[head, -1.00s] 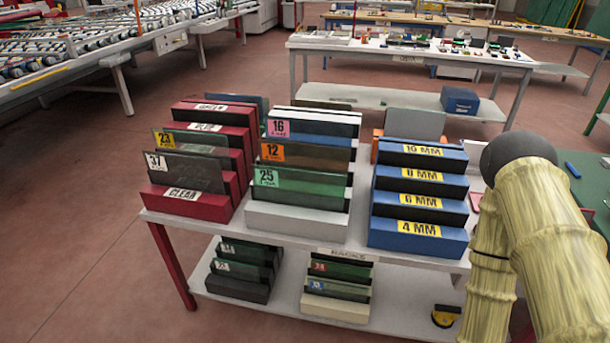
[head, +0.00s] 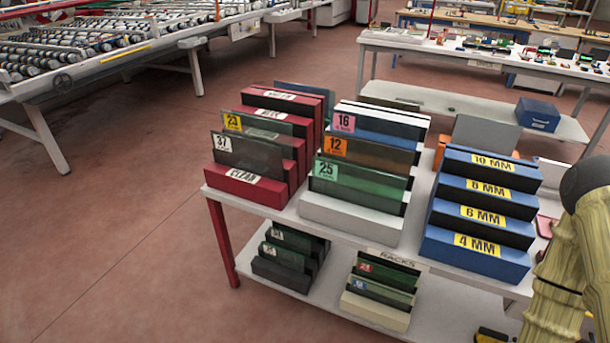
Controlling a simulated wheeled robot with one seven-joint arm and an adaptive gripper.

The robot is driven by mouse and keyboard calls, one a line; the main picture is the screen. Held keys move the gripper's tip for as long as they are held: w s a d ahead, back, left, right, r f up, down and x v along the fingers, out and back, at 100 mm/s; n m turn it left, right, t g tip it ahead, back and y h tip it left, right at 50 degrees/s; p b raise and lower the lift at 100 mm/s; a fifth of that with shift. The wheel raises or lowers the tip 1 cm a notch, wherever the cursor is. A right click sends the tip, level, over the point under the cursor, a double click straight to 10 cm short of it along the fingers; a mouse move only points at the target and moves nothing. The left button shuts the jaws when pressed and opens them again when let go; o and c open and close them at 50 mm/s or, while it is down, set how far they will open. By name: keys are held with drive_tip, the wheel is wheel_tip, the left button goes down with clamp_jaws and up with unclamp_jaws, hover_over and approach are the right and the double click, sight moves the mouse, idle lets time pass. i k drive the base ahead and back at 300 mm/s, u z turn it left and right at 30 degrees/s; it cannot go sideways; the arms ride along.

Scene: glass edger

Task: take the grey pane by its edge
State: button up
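A dark grey pane (head: 262,158) with a white label 37 stands upright in the front slot of the red rack (head: 238,187), its top edge clear of the slot. A plain lighter grey panel (head: 487,134) stands behind the blue rack, partly hidden; I cannot tell if it is a pane.
The white rack (head: 349,218) holds panes labelled 16, 12 and 25 beside the red rack. The blue rack (head: 475,255) has millimetre labels. Smaller racks sit on the lower shelf (head: 325,300). Open floor (head: 110,240) lies left of the table.

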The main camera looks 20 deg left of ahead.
sight(264, 159)
drive_tip(key=z, duration=0.5)
drive_tip(key=k, duration=0.6)
drive_tip(key=z, duration=0.15)
drive_tip(key=i, duration=0.55)
drive_tip(key=u, duration=1.3)
drive_tip(key=i, duration=0.75)
drive_tip(key=u, duration=0.9)
